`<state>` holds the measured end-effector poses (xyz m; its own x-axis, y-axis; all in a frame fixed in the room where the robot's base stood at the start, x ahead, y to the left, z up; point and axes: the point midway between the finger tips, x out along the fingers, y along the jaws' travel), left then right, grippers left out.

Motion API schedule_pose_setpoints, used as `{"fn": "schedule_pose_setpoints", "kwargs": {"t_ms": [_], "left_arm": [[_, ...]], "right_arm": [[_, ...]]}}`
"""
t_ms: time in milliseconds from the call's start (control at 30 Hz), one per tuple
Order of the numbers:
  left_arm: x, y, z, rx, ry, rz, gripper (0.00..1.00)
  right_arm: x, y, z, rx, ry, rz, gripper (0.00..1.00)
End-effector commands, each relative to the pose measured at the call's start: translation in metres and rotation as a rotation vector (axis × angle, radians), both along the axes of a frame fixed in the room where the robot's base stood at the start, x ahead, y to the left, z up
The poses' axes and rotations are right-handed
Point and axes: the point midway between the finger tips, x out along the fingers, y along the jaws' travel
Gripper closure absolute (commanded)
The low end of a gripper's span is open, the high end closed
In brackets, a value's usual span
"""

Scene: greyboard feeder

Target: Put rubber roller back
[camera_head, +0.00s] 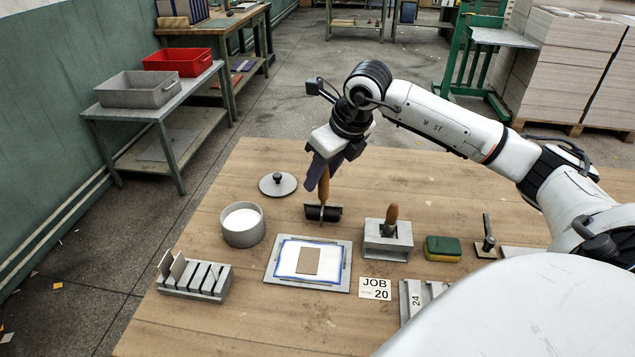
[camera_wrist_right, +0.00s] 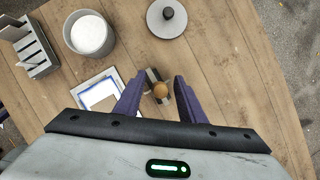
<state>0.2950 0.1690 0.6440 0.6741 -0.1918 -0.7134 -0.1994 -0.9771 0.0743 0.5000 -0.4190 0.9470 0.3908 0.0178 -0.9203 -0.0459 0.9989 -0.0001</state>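The rubber roller (camera_head: 323,212) has a black cylinder and a wooden handle that points up. It stands on the wooden table behind the grey plate, and its round handle end shows in the right wrist view (camera_wrist_right: 160,90). My right gripper (camera_head: 322,178) is above the roller, pointing down, with its purple fingers at the upper handle. In the right wrist view the fingers (camera_wrist_right: 157,88) are apart, one on each side of the handle, with gaps visible. A grey metal holder (camera_head: 388,247) to the right has a wooden-handled tool in it. My left gripper is out of view.
A grey plate (camera_head: 343,277) with white sheet and brown board lies in front of the roller. A round pot (camera_head: 242,225), lid (camera_head: 278,184) and slotted rack (camera_head: 196,281) are left. A sponge (camera_head: 442,248) is right. The table behind the roller is clear.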

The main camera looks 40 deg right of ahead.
Motion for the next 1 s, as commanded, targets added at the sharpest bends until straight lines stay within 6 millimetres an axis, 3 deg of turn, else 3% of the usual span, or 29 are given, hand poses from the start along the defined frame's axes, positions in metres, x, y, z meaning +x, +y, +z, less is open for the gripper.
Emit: {"fn": "schedule_pose_setpoints", "kwargs": {"t_ms": [200, 400, 1000], "left_arm": [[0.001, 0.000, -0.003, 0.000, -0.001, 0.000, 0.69], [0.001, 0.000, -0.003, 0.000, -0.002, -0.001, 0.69], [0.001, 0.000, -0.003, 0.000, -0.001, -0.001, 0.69]], "right_arm": [[-0.018, -0.002, 0.046, -0.004, -0.005, -0.001, 0.64], [-0.029, -0.002, 0.070, -0.001, -0.003, 0.001, 0.64], [-0.032, -0.001, 0.076, 0.000, 0.000, 0.000, 0.64]]}}
